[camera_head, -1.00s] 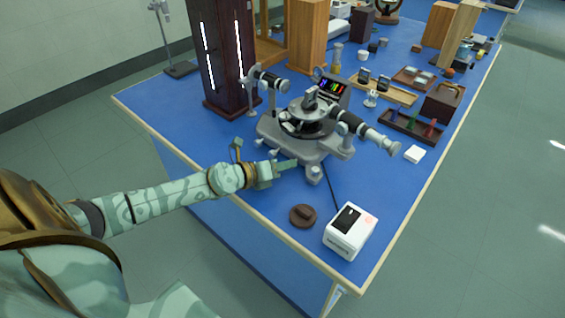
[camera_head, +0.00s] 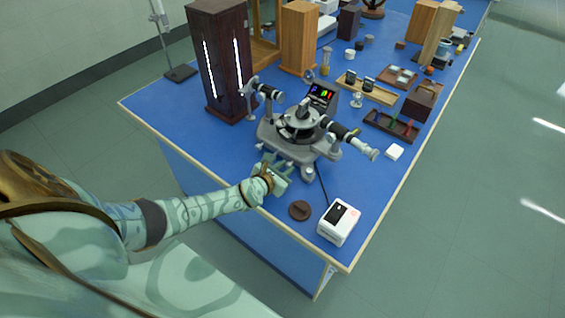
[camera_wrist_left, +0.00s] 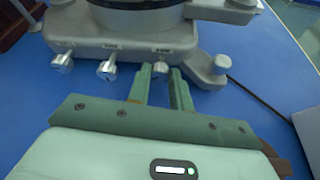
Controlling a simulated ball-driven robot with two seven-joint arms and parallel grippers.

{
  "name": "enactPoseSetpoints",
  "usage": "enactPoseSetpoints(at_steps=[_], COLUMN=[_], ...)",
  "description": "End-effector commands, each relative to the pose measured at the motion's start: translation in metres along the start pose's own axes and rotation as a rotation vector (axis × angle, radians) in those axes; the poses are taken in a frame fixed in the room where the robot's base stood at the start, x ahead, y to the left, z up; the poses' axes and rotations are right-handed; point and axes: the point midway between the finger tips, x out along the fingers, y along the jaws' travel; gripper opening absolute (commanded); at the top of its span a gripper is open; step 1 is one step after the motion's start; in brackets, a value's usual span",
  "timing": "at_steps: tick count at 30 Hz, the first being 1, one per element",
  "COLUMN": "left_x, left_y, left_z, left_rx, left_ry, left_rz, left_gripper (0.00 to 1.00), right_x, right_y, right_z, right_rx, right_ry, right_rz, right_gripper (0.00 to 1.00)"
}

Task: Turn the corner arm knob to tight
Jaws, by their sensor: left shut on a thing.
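The spectrometer (camera_head: 300,125), grey with black telescope tubes, stands on the blue bench top. In the left wrist view its base (camera_wrist_left: 130,42) carries a row of small silver knobs along the front, under tiny labels I cannot read. My left gripper (camera_head: 273,167) is at the front of the base. In the left wrist view the fingers of this gripper (camera_wrist_left: 162,80) are shut on the rightmost knob of the row (camera_wrist_left: 160,68), one finger on each side. The fingers partly hide this knob, and its turn position cannot be told. My right gripper is out of view.
A larger silver foot (camera_wrist_left: 218,68) stands close to the right finger. A round brown piece (camera_head: 300,210) and a white box (camera_head: 339,222) with a dark cable lie at the right. A dark wooden lamp housing (camera_head: 218,60) stands behind left. The near bench edge runs under my forearm.

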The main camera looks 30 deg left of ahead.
Motion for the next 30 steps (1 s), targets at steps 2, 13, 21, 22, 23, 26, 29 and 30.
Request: enactPoseSetpoints(at_steps=[2,13,21,22,23,26,29,30], left_x=[-0.0008,0.0004,0.0006,0.0006,0.0006,0.0005,0.0006,0.0006], left_y=[-0.0014,-0.0047,-0.0061,-0.0061,-0.006,-0.0059,-0.006,-0.0061], left_z=[0.0025,-0.0009,-0.0018,-0.0019,-0.0021,-0.0022,-0.0023,-0.0023], left_rx=[0.062,0.323,0.425,0.432,0.437,0.451,0.457,0.457], left_ry=[0.0,0.001,0.0,0.001,0.001,0.001,0.001,0.001], left_rz=[0.026,0.134,0.175,0.178,0.18,0.186,0.188,0.188], left_gripper=[0.0,0.0,0.0,0.0,0.0,0.0,0.0,0.0], right_x=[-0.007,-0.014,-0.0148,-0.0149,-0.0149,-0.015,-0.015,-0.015], right_y=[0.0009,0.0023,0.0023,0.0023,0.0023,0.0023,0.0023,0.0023], right_z=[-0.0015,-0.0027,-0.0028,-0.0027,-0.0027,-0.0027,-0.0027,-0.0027], right_rx=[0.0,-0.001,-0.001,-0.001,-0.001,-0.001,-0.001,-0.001], right_ry=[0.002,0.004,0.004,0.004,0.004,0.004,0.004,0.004], right_rz=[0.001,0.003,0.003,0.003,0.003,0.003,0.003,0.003], right_gripper=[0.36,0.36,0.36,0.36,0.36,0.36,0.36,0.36])
